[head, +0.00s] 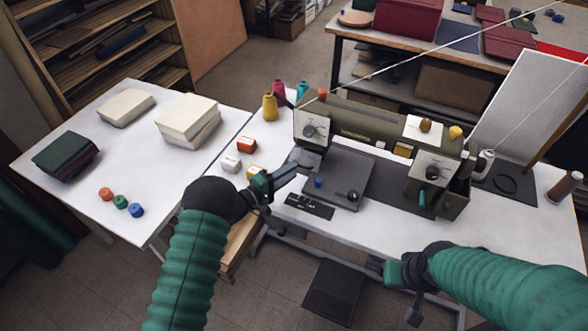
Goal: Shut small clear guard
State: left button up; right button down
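A machine (375,133) with two olive-grey heads stands on the white table. A small greyish, see-through-looking panel (306,158) hangs at the foot of its left head; it looks like the clear guard, but it is too small to tell how far it is open. My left gripper (285,176) reaches in from the left, its tip close to this panel; I cannot tell whether they touch. Its finger gap is not clear. My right gripper (395,275) is low at the table's front edge, away from the machine's heads; its fingers are hard to make out.
A dark plate (340,180) with a blue spool and a round dark knob lies before the machine. Thread boxes (246,144) and cones (270,107) stand left of it. Stacked books (187,118) and spools (121,201) sit on the left table. A dark pedal (334,291) lies below.

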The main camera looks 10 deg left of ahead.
aim_at(303, 160)
pick_arm(q)
jog(key=shift+x, duration=1.15)
grip_shut()
